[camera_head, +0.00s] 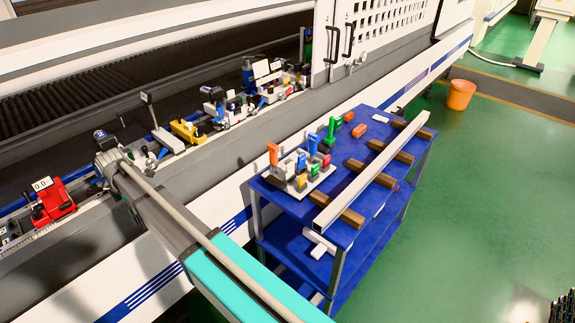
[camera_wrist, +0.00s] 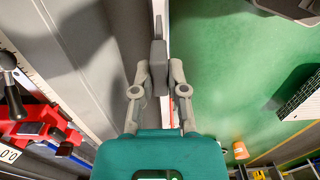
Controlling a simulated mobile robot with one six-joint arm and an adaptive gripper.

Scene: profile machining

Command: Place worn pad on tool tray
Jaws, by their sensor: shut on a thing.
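In the wrist view, my gripper (camera_wrist: 158,78) is shut on a dark grey block, which I take to be the worn pad (camera_wrist: 158,55). The pad stands between the two fingertips, held above the machine's edge. In the head view my arm reaches over the machine bed at the left; its own links hide the fingers and the pad. A light grey tray (camera_head: 301,187) with several coloured-handled tools stands on the blue cart, to the right of my arm. It looks like the tool tray. My gripper is well apart from it.
The blue cart (camera_head: 338,172) also bears a long pale profile (camera_head: 372,172) on brown blocks and some orange pieces. A red clamp (camera_head: 51,203) sits on the machine bed, left of my gripper; it also shows in the wrist view (camera_wrist: 30,125). Green floor is open at right.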

